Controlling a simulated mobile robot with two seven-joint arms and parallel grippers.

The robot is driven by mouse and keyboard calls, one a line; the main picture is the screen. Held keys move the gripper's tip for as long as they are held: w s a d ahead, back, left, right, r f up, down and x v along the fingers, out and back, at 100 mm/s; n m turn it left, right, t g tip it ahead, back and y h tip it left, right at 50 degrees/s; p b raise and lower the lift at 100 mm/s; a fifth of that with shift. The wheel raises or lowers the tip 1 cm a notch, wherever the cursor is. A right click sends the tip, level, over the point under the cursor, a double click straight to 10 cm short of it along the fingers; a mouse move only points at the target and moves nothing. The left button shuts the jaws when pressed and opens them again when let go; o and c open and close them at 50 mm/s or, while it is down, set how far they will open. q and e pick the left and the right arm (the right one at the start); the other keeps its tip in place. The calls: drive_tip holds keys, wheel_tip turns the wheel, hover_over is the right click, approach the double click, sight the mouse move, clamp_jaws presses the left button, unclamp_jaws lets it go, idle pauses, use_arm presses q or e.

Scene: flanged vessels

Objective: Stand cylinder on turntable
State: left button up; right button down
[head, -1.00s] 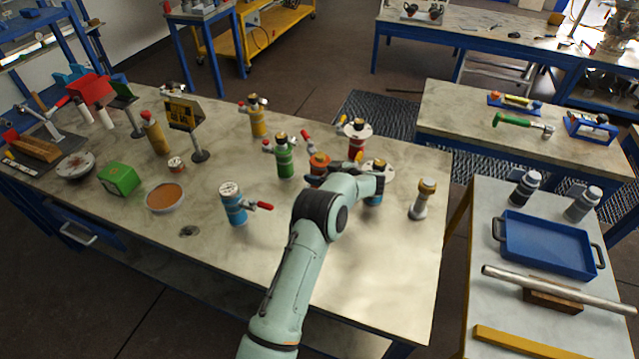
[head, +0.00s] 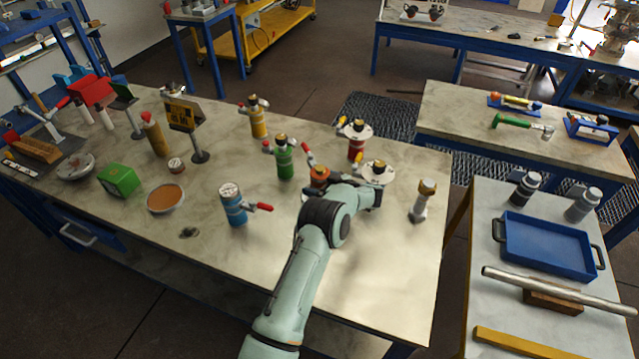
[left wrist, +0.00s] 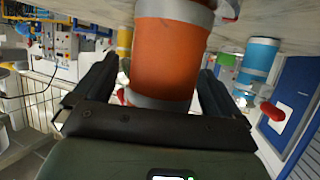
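An orange cylinder (left wrist: 168,55) with grey bands fills the middle of the left wrist view. Its top (head: 319,172) shows just behind my left arm in the head view. My left gripper (left wrist: 158,70) is open, one finger on each side of the cylinder. A gap shows at the left finger; the right finger is very near or touching. The fingers are hidden behind my arm in the head view. A round grey disc-like thing (head: 75,166) lies at the table's left; I cannot tell whether it is the turntable. My right gripper is not in view.
Blue (head: 234,207), green (head: 284,160), yellow (head: 258,120) and red (head: 356,140) vessels stand around the orange one. A white-flanged vessel (head: 376,171) and a brass-topped post (head: 424,200) stand to the right. The table front is clear.

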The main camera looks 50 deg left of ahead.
use_arm(q)
drive_tip(key=shift+s+r, duration=0.1)
drive_tip(key=shift+d+r, duration=0.15)
drive_tip(key=shift+d, duration=0.1)
drive_tip(key=v, duration=1.1)
drive_tip(key=shift+d+b, duration=0.2)
drive_tip(key=shift+b, duration=0.15)
drive_tip(key=shift+r, duration=0.15)
